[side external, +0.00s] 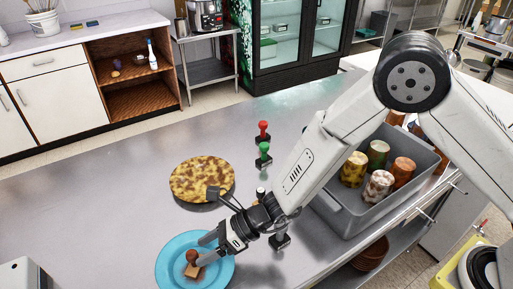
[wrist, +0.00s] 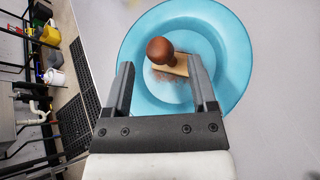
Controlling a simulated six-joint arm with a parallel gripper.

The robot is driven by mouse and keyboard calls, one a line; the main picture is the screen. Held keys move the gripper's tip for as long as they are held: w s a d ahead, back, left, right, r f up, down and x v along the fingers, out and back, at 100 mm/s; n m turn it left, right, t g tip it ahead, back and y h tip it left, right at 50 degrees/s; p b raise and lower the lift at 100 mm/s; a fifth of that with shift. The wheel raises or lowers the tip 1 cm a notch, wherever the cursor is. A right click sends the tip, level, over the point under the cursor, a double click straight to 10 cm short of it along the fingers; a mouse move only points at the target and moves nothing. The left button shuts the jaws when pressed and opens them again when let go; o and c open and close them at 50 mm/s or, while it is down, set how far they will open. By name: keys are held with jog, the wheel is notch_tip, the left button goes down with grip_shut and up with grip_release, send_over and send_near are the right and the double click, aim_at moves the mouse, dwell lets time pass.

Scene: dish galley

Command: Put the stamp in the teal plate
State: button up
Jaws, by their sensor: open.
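A teal plate (side external: 170,245) lies on the metal counter at the lower left in the side view. It also fills the upper middle of the wrist view (wrist: 225,40). A brown wooden stamp (side external: 192,262) is on the plate, with its round knob up in the side view. In the wrist view the stamp (wrist: 162,50) shows a dark brown knob and a lighter flat base. My gripper (side external: 205,248) is just above the plate beside the stamp. Its two fingers (wrist: 162,75) are apart, with the stamp beyond and between their tips.
A yellow-brown mottled plate (side external: 202,177) lies behind the teal one. A red-handled stamp (side external: 263,130), a green-handled stamp (side external: 264,152) and a black-based stamp (side external: 280,240) stand on the counter. A grey bin (side external: 350,220) with several patterned cups stands at right. The counter's left is clear.

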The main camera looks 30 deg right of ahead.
jog(key=v, duration=1)
